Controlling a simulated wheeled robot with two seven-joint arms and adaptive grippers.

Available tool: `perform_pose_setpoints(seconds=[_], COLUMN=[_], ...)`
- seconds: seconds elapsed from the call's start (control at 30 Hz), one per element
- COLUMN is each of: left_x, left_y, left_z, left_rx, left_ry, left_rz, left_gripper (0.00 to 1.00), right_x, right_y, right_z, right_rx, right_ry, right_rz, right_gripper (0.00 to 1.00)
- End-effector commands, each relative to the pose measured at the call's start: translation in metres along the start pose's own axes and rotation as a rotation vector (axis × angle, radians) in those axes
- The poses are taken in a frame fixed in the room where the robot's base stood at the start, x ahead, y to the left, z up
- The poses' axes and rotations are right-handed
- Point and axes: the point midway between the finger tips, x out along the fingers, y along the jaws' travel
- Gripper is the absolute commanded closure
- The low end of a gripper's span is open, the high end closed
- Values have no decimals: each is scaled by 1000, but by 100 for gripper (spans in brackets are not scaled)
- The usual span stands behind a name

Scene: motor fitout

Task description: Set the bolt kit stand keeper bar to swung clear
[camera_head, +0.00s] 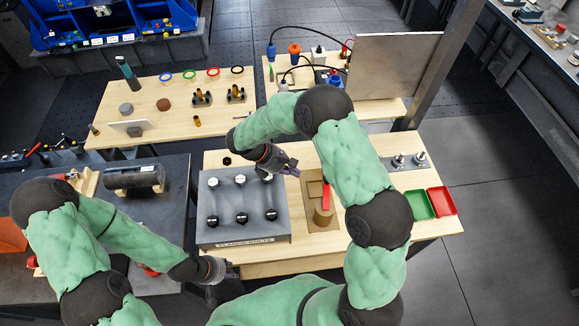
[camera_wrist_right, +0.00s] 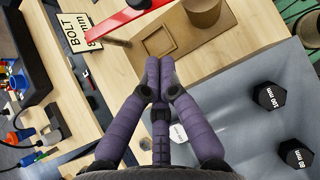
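The bolt kit stand (camera_head: 313,189) is a brown board with a square recess and a brown cylinder (camera_head: 323,217). It also shows at the top of the right wrist view (camera_wrist_right: 215,42). Its red keeper bar (camera_head: 326,196) lies lengthwise, its near end overlapping the cylinder in the head view. In the right wrist view the bar (camera_wrist_right: 125,17) crosses the upper left, apart from my fingers. My right gripper (camera_head: 294,170) is beside the stand's left edge; its purple fingertips (camera_wrist_right: 160,67) are together, with nothing seen between them. My left gripper (camera_head: 226,268) is below the grey block, its fingers unclear.
A grey block (camera_head: 204,225) with several black and white hex bolts stands left of the stand. Green (camera_head: 418,205) and red (camera_head: 441,201) trays are at the right. My right forearm passes above the stand's right side. A BOLT label (camera_wrist_right: 77,32) lies near the bar.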

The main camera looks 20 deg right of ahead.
Motion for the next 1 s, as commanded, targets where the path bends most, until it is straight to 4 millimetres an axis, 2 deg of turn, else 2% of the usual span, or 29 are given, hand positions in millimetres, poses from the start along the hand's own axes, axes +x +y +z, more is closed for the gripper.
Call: perform_pose_setpoints(seconds=[0.23, 0.43, 0.63, 1.0], left_x=[-5, -12, -14, -14], left_y=[2, 4, 5, 5], left_z=[0, 0, 0, 0], left_rx=[0, 0, 0, 0], left_ry=[0, 0, 0, 0], left_rz=[0, 0, 0, 0], left_gripper=[60, 60, 60, 60], right_x=[48, 69, 80, 82], right_y=[-1, -1, 0, 0], right_z=[0, 17, 25, 26], right_rx=[-2, 2, 1, 0], right_ry=[-1, 1, 2, 1], right_rz=[-5, -3, -1, 0], right_gripper=[100, 100, 100, 100])
